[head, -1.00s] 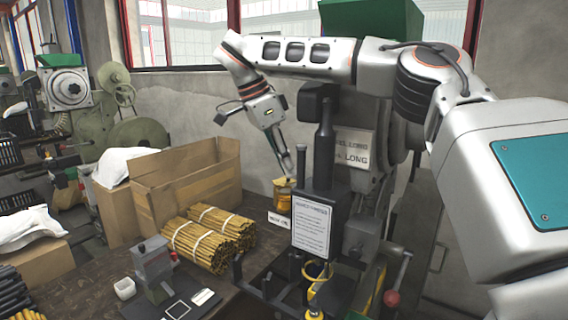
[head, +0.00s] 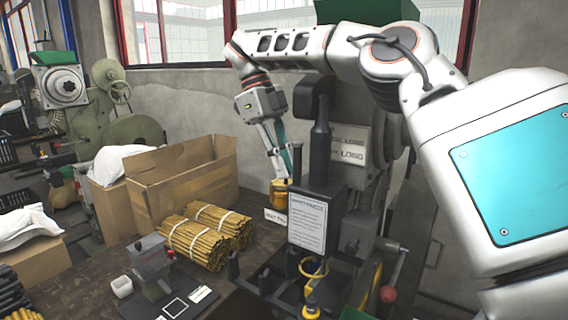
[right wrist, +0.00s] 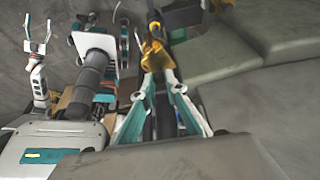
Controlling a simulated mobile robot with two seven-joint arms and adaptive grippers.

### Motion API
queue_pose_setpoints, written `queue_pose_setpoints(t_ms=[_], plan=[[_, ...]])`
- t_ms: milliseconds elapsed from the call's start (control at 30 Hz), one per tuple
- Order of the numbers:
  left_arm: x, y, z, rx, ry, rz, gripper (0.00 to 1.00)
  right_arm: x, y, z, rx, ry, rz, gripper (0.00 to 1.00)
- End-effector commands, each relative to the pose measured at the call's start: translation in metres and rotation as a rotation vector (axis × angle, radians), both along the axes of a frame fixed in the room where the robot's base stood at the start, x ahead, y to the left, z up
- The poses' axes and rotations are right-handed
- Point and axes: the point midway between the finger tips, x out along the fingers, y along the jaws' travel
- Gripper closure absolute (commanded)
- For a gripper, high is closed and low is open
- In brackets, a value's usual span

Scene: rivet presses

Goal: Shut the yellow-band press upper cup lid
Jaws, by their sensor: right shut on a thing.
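The press (head: 322,205) stands at the centre right, with a white label plate on its front. A yellow ring (head: 313,270) shows low on it. An amber-yellow cup (head: 281,196) sits behind its left side. My right gripper (head: 284,178) reaches down to the top of this cup, with its fingertips on it. In the right wrist view, the fingers (right wrist: 158,88) close on a yellow part (right wrist: 158,58); whether it is lid or cup is unclear. The lid's angle is hidden. What looks like my left gripper (right wrist: 38,45) shows open and empty in the right wrist view.
Tied bundles of yellow rods (head: 205,237) and an open cardboard box (head: 180,183) lie left of the press. A small grey device (head: 152,262) and a white cup (head: 122,287) stand at the front. A red-knobbed lever (head: 388,293) sits at the press's right.

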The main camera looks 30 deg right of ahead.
Motion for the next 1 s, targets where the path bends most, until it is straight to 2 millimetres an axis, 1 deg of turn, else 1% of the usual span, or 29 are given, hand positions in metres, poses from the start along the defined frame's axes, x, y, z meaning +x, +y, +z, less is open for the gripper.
queue_pose_setpoints(t_ms=[200,500,700,1000], plan=[[-0.0001,-0.0002,-0.0001,0.0,0.0,0.0,0.44,-0.0024,0.0038,0.0002,0.001,-0.001,-0.177,1.0],[-0.001,-0.0004,-0.0005,-0.001,0.001,0.0,0.44,-0.0043,0.0078,0.0001,0.002,-0.001,-0.339,1.0],[-0.0025,-0.0005,-0.0011,-0.001,0.004,0.001,0.44,-0.0047,0.0094,0.0,0.001,0.0,-0.389,1.0],[-0.0032,-0.0006,-0.0015,-0.001,0.006,0.0,0.44,-0.0048,0.01,-0.0002,0.001,0.0,-0.404,1.0]])
